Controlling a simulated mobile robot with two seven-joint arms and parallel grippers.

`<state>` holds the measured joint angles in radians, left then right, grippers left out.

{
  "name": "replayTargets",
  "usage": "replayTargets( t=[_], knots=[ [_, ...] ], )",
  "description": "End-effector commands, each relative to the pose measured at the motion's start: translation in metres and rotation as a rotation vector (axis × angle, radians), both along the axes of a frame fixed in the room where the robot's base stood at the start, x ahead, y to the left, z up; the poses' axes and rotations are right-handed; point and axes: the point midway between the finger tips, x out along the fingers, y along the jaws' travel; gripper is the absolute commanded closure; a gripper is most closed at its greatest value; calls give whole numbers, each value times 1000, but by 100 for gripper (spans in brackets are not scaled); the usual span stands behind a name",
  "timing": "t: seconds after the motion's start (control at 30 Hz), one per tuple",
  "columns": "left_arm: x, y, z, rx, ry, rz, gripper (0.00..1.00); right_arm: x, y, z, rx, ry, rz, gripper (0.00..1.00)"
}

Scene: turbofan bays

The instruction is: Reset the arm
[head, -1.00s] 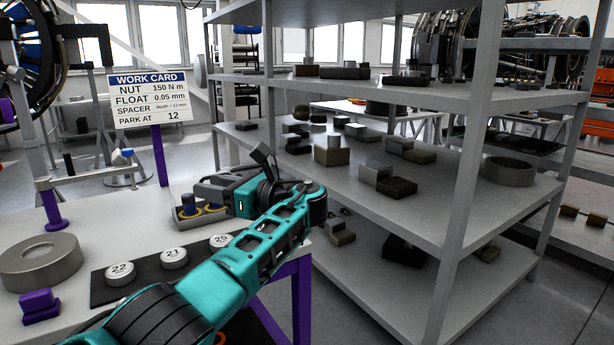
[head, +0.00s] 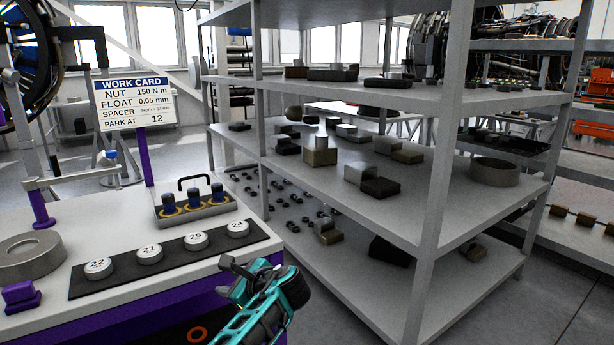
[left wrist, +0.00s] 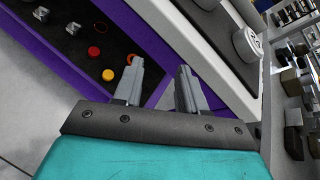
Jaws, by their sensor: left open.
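My left gripper (head: 246,270) is in the head view, low at the table's front right edge, with its teal arm coming up from the bottom. In the left wrist view its two grey fingers (left wrist: 160,85) stand apart with nothing between them. Beyond them show the table's purple frame (left wrist: 215,70) and a dark lower shelf (left wrist: 70,60) with small red, yellow and orange items. My right gripper is in neither view.
A black strip (head: 180,262) on the table (head: 110,215) holds round white pieces numbered 22, 21, 25 and 24. Behind it stands a handled tray (head: 200,212) with blue-topped pieces. A work card (head: 136,100) stands at the back. A grey shelving rack (head: 400,215) with blocks stands close on the right.

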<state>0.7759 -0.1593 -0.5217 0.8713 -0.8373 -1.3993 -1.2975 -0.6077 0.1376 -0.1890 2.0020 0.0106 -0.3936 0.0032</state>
Motion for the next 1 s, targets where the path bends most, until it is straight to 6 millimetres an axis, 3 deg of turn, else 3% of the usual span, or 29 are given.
replayTargets(
  t=[0.03, 0.2, 0.3, 0.43, 0.53, 0.67, 0.8, 1.0],
  knots=[
    [-13, -1, -31, -102, -8, -4, 59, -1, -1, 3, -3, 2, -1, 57],
    [-61, -11, -113, -496, -87, 33, 59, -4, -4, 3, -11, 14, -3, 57],
    [-96, -14, -147, -721, -142, 94, 59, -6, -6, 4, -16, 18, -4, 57],
    [-145, -16, -176, -1002, -222, 202, 59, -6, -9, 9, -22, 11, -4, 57],
    [-183, -13, -187, -1208, -291, 305, 59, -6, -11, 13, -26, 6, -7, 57],
    [-233, -7, -185, -1461, -391, 448, 59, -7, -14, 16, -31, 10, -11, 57],
    [-280, 4, -168, -1703, -498, 602, 59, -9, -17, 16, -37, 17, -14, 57],
    [-320, 15, -140, -1927, -602, 749, 59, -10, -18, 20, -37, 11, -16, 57]
  ],
)
